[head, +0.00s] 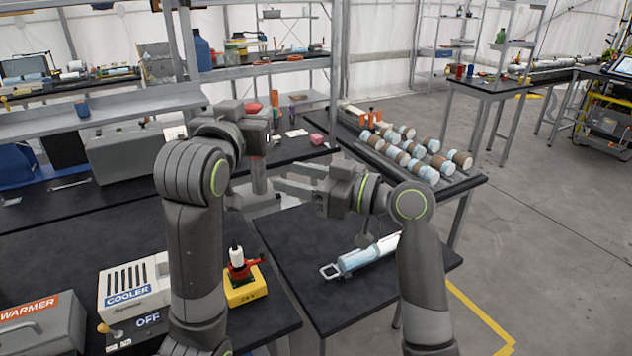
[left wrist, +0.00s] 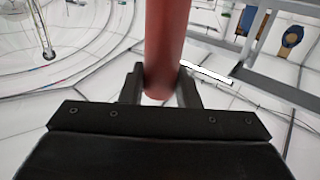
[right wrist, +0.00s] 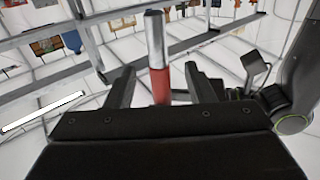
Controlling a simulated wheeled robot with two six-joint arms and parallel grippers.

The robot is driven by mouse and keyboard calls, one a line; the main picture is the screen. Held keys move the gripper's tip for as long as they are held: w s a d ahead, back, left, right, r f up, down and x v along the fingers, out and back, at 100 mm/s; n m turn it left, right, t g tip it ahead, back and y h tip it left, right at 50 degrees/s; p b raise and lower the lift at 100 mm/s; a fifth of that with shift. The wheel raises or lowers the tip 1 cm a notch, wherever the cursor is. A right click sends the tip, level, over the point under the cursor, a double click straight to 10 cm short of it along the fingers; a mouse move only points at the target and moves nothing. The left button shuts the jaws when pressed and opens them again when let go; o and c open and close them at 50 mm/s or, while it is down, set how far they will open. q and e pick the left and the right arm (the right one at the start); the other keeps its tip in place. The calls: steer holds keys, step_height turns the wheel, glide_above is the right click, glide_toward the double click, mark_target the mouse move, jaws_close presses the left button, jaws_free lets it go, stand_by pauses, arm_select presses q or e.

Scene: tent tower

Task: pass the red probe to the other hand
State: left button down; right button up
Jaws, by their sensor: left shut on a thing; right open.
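The red probe (left wrist: 168,45) stands roughly upright in the left wrist view, between the closed fingers of my left gripper (left wrist: 160,85). In the right wrist view the probe's red part (right wrist: 161,84) and the bare metal part above it show between the spread fingers of my right gripper (right wrist: 160,72). The right fingers are open, with gaps on both sides of the probe. In the head view my right gripper (head: 294,180) points left toward my left gripper (head: 259,178), close to it.
Below my right arm, a black table (head: 300,270) holds a pale blue cylinder with a handle (head: 365,256). A yellow box with a red top (head: 245,287) and a cooler (head: 135,286) stand at left. Behind, a bench carries a rack of several capped cylinders (head: 412,152).

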mark_target(263, 170)
steer(key=x, duration=0.8)
steer(key=shift+w+a, duration=0.1)
steer(key=shift+a, duration=0.1)
jaws_close()
arm_select(q)
steer(key=c, duration=1)
jaws_free()
